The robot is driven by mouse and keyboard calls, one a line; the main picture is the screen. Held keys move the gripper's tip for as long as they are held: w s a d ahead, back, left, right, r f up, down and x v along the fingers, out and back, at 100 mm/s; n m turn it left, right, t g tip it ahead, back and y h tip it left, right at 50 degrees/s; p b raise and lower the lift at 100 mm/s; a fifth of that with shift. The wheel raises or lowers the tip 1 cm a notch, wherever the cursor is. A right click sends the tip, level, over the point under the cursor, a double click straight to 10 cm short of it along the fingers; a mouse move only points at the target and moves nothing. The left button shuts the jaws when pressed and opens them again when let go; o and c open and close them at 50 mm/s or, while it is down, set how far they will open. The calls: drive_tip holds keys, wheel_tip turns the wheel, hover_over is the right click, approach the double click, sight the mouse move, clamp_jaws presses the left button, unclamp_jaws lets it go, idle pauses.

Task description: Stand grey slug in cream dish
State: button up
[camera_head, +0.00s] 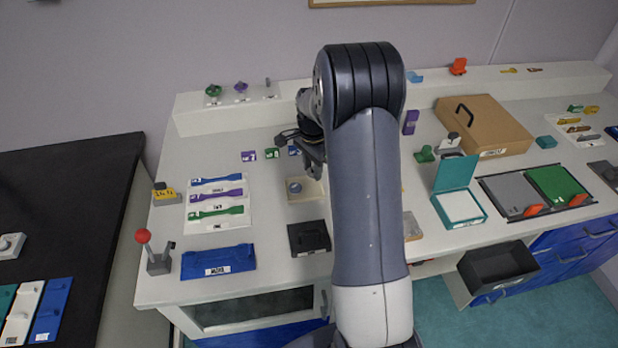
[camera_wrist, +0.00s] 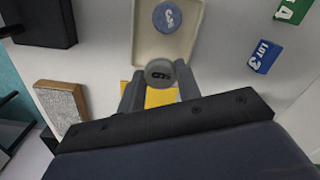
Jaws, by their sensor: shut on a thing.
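The cream dish (camera_wrist: 146,38) is a shallow rectangular tray at the top of the wrist view; it also shows on the bench in the head view (camera_head: 314,190). A blue-grey round disc (camera_wrist: 167,17) with a dark mark lies in its far part. My gripper (camera_wrist: 158,84) is shut on the grey slug (camera_wrist: 158,72), whose round marked end faces the wrist camera. The slug overlaps the dish's near edge in the picture; its height above it cannot be told. In the head view my gripper (camera_head: 314,165) is just above the dish, and the slug cannot be made out.
A yellow piece (camera_wrist: 160,97) shows beneath my gripper. A blue block (camera_wrist: 263,56) and green block (camera_wrist: 292,10) lie right of the dish. A grey-topped wooden block (camera_wrist: 60,105) is at left.

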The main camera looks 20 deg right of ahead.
sight(312, 188)
drive_tip(key=shift+f+p, duration=0.4)
drive_tip(key=shift+f, duration=2.25)
drive_tip(key=shift+f, duration=0.1)
drive_tip(key=o, duration=0.5)
drive_tip(key=shift+f, duration=0.1)
drive_tip(key=shift+o, duration=0.9)
drive_tip(key=shift+r, duration=0.3)
wheel_tip(312, 188, up, 12)
drive_tip(key=shift+f+b, duration=0.1)
drive_tip(key=shift+b, duration=0.95)
